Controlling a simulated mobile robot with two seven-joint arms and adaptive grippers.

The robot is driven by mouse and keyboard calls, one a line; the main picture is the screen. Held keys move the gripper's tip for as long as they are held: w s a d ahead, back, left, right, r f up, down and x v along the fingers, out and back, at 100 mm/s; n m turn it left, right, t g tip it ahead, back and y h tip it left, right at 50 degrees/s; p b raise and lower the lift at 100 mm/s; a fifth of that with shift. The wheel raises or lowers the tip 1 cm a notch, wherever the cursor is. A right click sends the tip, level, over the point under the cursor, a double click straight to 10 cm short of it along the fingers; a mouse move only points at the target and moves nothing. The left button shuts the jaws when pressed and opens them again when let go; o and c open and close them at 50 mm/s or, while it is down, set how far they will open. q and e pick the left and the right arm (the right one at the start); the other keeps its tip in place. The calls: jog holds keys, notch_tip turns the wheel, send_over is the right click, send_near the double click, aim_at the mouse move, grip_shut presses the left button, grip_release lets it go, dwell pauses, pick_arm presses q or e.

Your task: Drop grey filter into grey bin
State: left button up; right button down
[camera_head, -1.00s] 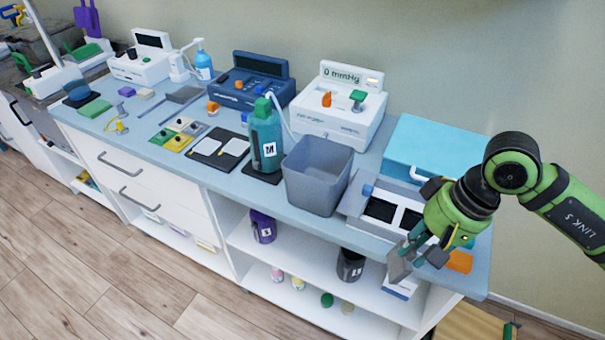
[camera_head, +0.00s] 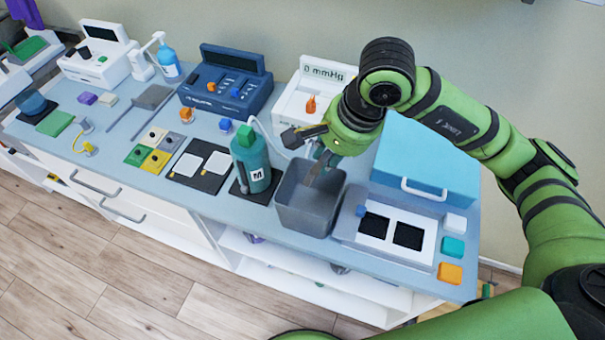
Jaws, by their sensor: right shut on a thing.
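The grey bin (camera_head: 306,212) stands upright on the blue-grey counter top, beside a green bottle. My right gripper (camera_head: 319,157) reaches in from the right and hangs over the bin's opening. It is shut on the grey filter (camera_head: 312,174), a small thin grey piece pointing down at the bin's mouth. The filter is partly covered by the fingers, and I cannot tell how far it dips below the rim. My left gripper is not in view.
The green bottle (camera_head: 251,160) marked M stands close left of the bin. A white tray with two black panels (camera_head: 390,232) and a light blue box (camera_head: 427,160) lie to its right. The pressure device (camera_head: 298,100) is behind. Coloured blocks sit near the counter's right end.

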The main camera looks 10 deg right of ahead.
jog(key=f+b, duration=0.1)
jog(key=f, duration=0.1)
jog(key=s+f+b, duration=0.1)
jog(key=f, duration=0.2)
jog(key=shift+f, duration=0.25)
jog(key=c, duration=1)
grip_release()
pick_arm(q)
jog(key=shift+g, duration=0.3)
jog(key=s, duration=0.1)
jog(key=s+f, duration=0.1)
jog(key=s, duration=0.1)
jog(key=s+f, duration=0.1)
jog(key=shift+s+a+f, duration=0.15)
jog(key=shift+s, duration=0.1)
pick_arm(e)
jog(key=v, duration=1.2)
jog(key=shift+s, duration=0.15)
jog(key=shift+a, duration=0.1)
